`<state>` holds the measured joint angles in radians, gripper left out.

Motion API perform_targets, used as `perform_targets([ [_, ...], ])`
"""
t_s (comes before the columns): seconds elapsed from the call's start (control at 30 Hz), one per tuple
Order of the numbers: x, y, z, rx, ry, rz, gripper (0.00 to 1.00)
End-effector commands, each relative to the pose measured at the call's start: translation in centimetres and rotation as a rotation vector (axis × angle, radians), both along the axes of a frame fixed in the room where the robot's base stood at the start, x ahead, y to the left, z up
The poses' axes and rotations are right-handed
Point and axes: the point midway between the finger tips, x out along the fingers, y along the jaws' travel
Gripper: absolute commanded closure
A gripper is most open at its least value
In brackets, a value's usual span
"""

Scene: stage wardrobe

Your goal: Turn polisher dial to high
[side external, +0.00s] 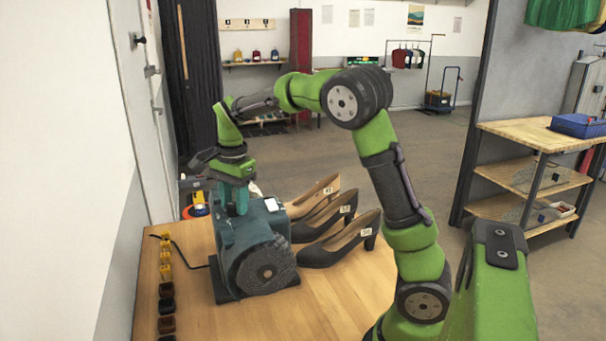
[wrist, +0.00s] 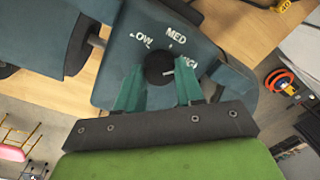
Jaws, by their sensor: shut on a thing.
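The polisher (side external: 238,242) is a dark teal machine with a round grey wheel facing the front of the wooden table. Its top panel (wrist: 118,60) shows in the wrist view with the labels LOW, MED and HIGH, the last partly hidden by a finger. The black dial (wrist: 157,66) sits between my two teal fingertips. A short pale mark on it points right, toward the HIGH label. My gripper (wrist: 159,72) is shut on the dial and also shows pointing down onto the polisher's top in the side view (side external: 236,208).
Several heeled shoes with tags (side external: 345,240) stand right of the polisher. A row of small yellow and dark items (side external: 166,290) lines the table's left edge. A cable runs left of the polisher. The front right of the wooden table (side external: 325,305) is clear.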

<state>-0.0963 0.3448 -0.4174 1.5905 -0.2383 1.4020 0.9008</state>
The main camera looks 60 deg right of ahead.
Motion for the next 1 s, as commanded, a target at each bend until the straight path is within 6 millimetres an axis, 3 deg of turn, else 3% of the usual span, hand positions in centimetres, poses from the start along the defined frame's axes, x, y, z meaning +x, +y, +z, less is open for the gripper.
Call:
perform_targets([
  [0.4,-0.04,0.06,0.06,0.000,-0.001,-0.219,0.93],
  [1.0,-0.04,0.05,0.08,0.000,-0.001,-0.263,0.93],
])
